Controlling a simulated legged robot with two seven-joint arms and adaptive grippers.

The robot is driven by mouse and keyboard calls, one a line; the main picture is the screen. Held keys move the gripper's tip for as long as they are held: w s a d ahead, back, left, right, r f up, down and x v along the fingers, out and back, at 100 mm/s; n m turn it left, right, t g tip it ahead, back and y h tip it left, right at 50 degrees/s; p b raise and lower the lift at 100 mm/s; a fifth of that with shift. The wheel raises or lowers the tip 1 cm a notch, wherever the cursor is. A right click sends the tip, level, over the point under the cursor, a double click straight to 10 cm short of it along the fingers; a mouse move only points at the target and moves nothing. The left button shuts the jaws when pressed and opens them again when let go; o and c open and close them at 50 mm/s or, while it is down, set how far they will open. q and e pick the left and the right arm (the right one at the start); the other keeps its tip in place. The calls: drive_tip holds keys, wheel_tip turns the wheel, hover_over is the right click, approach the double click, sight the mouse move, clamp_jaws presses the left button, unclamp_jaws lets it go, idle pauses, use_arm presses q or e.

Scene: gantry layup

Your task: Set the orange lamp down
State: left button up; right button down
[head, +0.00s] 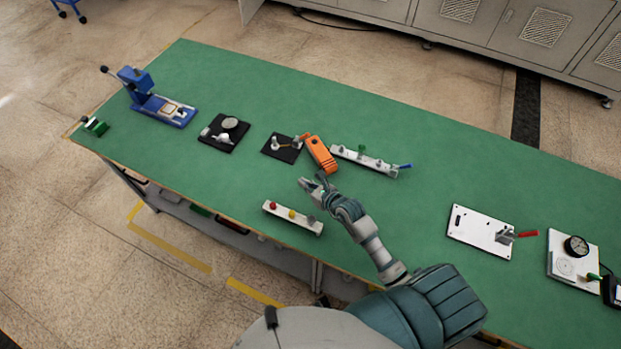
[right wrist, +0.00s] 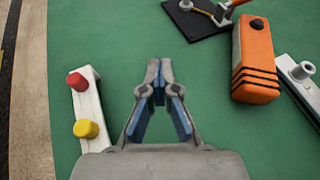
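The orange lamp (head: 321,155) is a small block with dark bands at one end. It lies on the green table between a black plate and a white rail, and shows at the upper right of the right wrist view (right wrist: 254,58). My right gripper (head: 311,182) is just in front of the lamp, apart from it. In the right wrist view its fingertips (right wrist: 159,72) come together with nothing between them, left of the lamp and over bare green surface. My left gripper is in neither view.
A white bar with red and yellow buttons (head: 292,217) lies near the front edge. A black plate with a small lever (head: 284,148) and a white rail with valves (head: 365,160) flank the lamp. Bare green table (head: 410,195) lies to the right.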

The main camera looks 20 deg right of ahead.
drive_tip(key=shift+c, duration=1.9)
unclamp_jaws()
drive_tip(key=shift+a, duration=0.1)
